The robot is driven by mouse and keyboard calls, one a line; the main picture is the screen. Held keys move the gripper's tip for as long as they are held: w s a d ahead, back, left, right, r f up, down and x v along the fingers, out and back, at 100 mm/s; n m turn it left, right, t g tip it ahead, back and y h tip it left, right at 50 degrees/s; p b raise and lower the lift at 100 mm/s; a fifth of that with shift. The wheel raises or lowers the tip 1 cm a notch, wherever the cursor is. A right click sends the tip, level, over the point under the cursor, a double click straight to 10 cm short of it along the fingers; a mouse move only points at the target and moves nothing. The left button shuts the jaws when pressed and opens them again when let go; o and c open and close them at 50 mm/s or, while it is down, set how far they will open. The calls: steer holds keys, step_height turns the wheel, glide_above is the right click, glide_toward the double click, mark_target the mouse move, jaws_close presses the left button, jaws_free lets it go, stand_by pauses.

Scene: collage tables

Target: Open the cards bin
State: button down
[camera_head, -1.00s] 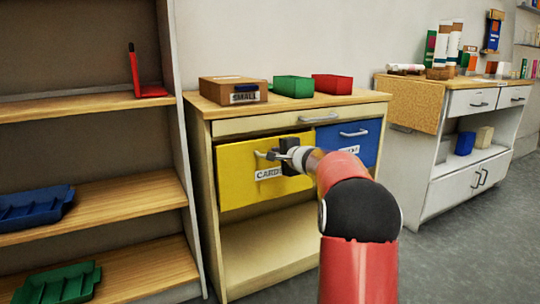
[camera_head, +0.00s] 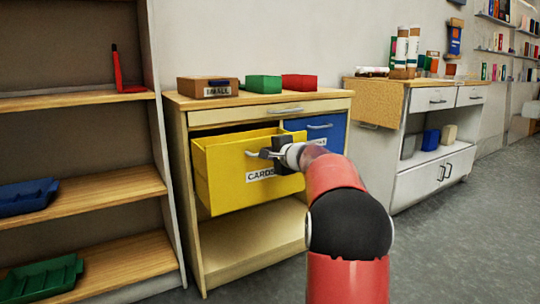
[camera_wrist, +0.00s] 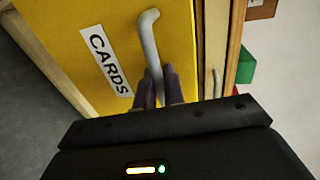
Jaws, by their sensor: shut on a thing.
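The yellow cards bin (camera_head: 225,178) stands partly pulled out of the wooden cabinet (camera_head: 255,285), with its open top showing. Its front bears a CARDS label, which also shows in the wrist view (camera_wrist: 106,60). My gripper (camera_head: 268,154) is at the bin's grey handle (camera_head: 252,154). In the wrist view, my gripper's fingers (camera_wrist: 158,88) are shut around the handle (camera_wrist: 148,40) near its lower end. The inside of the bin is mostly hidden by its front wall.
A blue bin (camera_head: 327,136) sits right of the cards bin in the same cabinet. A cardboard SMALL box (camera_head: 206,87), a green box (camera_head: 263,83) and a red box (camera_head: 299,82) stand on top. A shelf unit (camera_head: 85,98) is close on the left. Grey floor (camera_head: 440,240) is free at right.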

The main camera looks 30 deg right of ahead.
steer(key=c, duration=1.6)
jaws_free()
steer(key=shift+c, duration=0.2)
steer(key=v, duration=0.7)
steer(key=shift+s+b, duration=0.35)
steer(key=shift+b, duration=0.1)
